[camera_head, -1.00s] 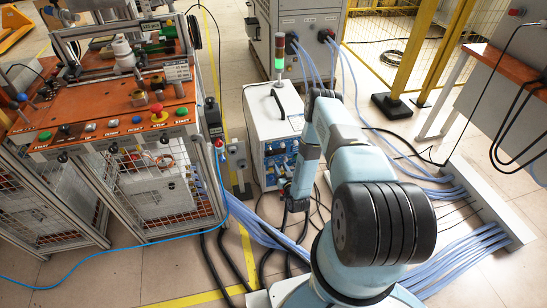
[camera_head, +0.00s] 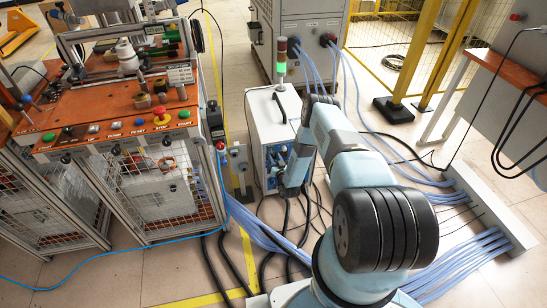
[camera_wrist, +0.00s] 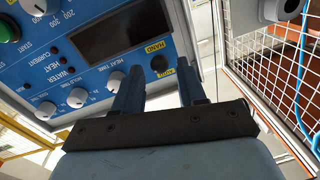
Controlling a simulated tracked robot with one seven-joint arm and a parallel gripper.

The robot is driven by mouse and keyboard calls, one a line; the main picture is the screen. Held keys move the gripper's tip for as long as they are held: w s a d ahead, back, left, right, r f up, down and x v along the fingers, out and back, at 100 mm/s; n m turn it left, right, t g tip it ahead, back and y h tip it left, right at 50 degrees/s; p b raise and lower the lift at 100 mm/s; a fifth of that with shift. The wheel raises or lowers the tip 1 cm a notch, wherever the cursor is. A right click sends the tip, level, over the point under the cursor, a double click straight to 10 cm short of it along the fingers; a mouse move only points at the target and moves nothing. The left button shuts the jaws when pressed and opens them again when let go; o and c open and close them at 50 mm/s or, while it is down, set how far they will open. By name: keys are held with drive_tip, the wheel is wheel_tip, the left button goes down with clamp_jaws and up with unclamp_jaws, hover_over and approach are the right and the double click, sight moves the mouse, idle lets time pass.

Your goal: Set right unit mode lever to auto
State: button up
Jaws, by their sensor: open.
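A white heater unit (camera_head: 264,116) with a blue front panel stands on the floor in the head view, partly behind my arm. The wrist view shows its blue panel (camera_wrist: 62,76) upside down and tilted. The small black mode lever (camera_wrist: 159,64) sits between the HAND and AUTO labels beside a dark display. Which way the lever points is hard to tell. My gripper (camera_wrist: 160,68) is open, with a finger to each side of the lever in the picture. Contact and exact depth cannot be told. In the head view my wrist hides the fingers and part of the panel.
Several white knobs (camera_wrist: 77,97) and a green button (camera_wrist: 8,30) lie on the panel. A metal mesh (camera_wrist: 270,75) is at the right of the wrist view. An orange-topped bench (camera_head: 110,100) stands left of the unit. Hoses (camera_head: 262,228) cross the floor.

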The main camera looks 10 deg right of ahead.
drive_tip(key=shift+w+a, duration=0.1)
drive_tip(key=shift+w, duration=0.8)
clamp_jaws()
